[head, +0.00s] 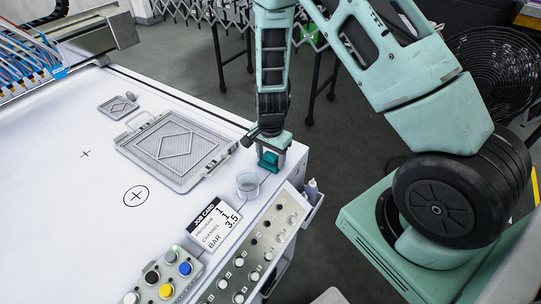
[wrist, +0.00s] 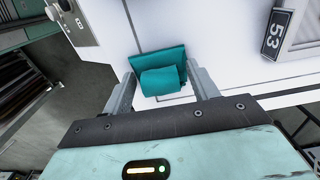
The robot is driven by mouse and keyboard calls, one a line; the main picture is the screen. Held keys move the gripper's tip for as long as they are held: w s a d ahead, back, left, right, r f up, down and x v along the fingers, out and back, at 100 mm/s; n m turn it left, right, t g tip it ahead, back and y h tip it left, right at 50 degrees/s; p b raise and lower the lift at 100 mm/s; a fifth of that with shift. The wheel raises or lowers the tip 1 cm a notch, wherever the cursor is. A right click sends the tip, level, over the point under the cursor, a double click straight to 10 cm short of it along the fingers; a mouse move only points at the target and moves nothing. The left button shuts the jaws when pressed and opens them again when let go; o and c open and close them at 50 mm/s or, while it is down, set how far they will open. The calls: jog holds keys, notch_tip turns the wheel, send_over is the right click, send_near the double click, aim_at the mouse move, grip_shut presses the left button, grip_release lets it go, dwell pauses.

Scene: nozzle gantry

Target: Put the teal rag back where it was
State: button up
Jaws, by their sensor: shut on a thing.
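The teal rag (head: 268,159) is at the right edge of the white table, under my gripper (head: 272,152). In the wrist view the folded teal rag (wrist: 160,75) lies between the two fingers of my gripper (wrist: 160,88), which are shut on it. Behind the rag is the white table surface. Whether the rag touches the table or hangs just above it, I cannot tell.
A clear cup (head: 248,183) stands near the rag. A job card (head: 213,225) and a button panel (head: 250,262) lie along the front edge. A grey mesh tray (head: 178,148) and a small mesh piece (head: 118,105) lie behind. The table's left-middle is clear.

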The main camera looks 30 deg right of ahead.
aim_at(270, 155)
jog(key=o, duration=1)
jog(key=shift+o, duration=0.2)
notch_tip(270, 155, up, 12)
jog(key=b, duration=0.1)
jog(key=s+a+r+n+y, duration=0.1)
jog(key=s+a+r+n, duration=0.35)
jog(key=a, duration=0.25)
jog(key=s+a+r+n+y, duration=0.1)
jog(key=s+a+r+n, duration=0.3)
jog(key=s+a+n, duration=0.3)
jog(key=s+a+r+n, duration=0.2)
jog(key=s+n, duration=0.3)
jog(key=s, duration=0.1)
jog(key=s+a+r+n+h, duration=0.1)
jog(key=s+a+r+n, duration=0.1)
jog(key=s+n, duration=0.3)
jog(key=shift+s+a, duration=0.35)
jog(key=shift+s, duration=0.25)
